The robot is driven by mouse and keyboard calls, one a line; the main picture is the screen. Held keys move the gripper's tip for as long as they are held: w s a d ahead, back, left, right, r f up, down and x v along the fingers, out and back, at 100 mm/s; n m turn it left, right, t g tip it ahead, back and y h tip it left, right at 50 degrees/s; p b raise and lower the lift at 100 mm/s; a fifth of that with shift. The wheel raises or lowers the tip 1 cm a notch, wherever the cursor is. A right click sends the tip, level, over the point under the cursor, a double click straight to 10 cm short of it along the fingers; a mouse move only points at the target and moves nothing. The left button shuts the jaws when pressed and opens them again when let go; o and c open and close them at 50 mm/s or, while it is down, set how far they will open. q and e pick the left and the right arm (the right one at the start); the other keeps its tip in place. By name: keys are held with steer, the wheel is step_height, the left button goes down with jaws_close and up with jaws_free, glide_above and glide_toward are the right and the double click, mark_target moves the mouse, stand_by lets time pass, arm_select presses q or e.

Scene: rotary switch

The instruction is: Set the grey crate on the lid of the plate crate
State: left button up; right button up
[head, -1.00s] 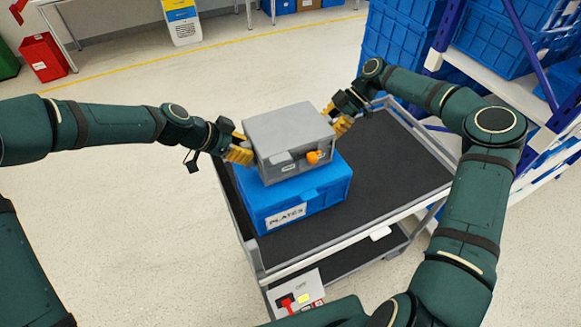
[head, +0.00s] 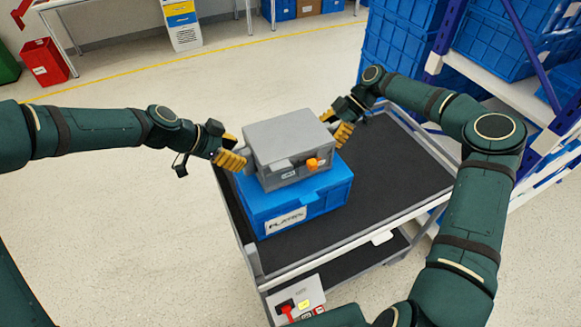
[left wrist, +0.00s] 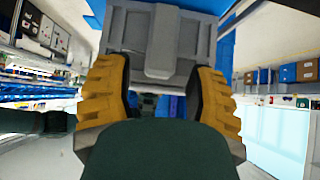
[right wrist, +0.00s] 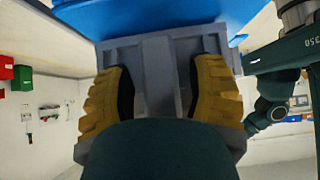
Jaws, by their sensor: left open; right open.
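The grey crate (head: 283,139), with an orange knob or latch on its front, sits on the lid of the blue plate crate (head: 327,197), roughly centred and level. A label shows on the plate crate's front. My left gripper (head: 236,160) is open just off the grey crate's left end; in the left wrist view the grey end wall and its upright grip (left wrist: 162,45) show ahead of the parted fingers. My right gripper (head: 337,130) is open at the right end; in the right wrist view the grey grip (right wrist: 158,75) lies between the fingers, contact unclear.
The plate crate stands on a cart with a dark top (head: 395,165), clear to the right. A switch box (head: 297,300) with a red handle is at the cart's front. A rack of blue crates (head: 500,45) stands at the back right.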

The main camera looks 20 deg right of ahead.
steer(key=shift+r, duration=0.1)
arm_select(q)
steer(key=v, duration=0.9)
arm_select(e)
steer(key=v, duration=1.2)
arm_select(q)
steer(key=shift+s+r, duration=0.1)
